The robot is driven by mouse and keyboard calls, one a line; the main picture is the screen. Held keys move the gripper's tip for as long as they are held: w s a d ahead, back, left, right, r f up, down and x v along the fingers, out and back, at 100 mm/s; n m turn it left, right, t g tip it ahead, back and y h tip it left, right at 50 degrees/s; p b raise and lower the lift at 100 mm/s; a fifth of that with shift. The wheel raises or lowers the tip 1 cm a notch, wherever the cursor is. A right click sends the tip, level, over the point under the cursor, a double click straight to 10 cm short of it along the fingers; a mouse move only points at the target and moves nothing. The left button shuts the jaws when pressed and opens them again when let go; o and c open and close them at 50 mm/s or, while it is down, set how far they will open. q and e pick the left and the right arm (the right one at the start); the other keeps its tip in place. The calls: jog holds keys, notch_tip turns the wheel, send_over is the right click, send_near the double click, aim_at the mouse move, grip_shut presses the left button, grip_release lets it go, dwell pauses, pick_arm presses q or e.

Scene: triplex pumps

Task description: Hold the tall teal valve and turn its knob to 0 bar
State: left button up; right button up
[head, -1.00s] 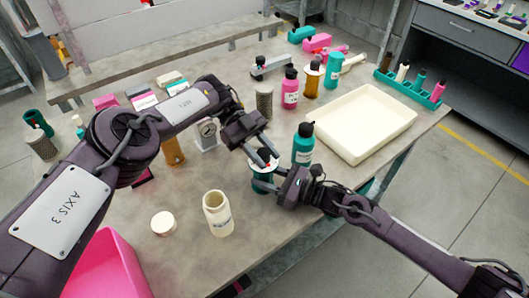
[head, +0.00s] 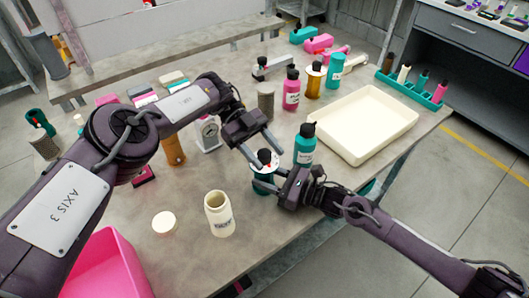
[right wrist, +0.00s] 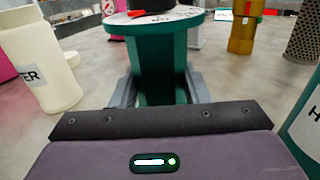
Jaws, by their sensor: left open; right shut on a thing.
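The tall teal valve (head: 263,184) stands upright on the table near its front edge. It has a white dial plate and a black knob (head: 264,156) on top. My right gripper (head: 277,186) is shut on the valve's body from the right; in the right wrist view the teal body (right wrist: 162,68) is between its fingers. A red pointer shows at the dial edge there, but the scale is not readable. My left gripper (head: 272,159) is open above the valve, its fingers spread on either side of the knob.
A teal bottle (head: 305,147) stands close behind the right gripper. An open cream jar (head: 219,215) and its lid (head: 164,223) are at the front left. A cream tray (head: 351,158) lies right. A gauge (head: 209,133) stands behind the left arm. A pink bin (head: 105,262) is front left.

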aim_at(264, 152)
pick_arm(q)
notch_tip(264, 152, up, 10)
jog(key=shift+f, duration=0.25)
pick_arm(e)
jog(key=shift+d, duration=0.1)
jog(key=o, duration=1.3)
jog(key=shift+d, duration=0.1)
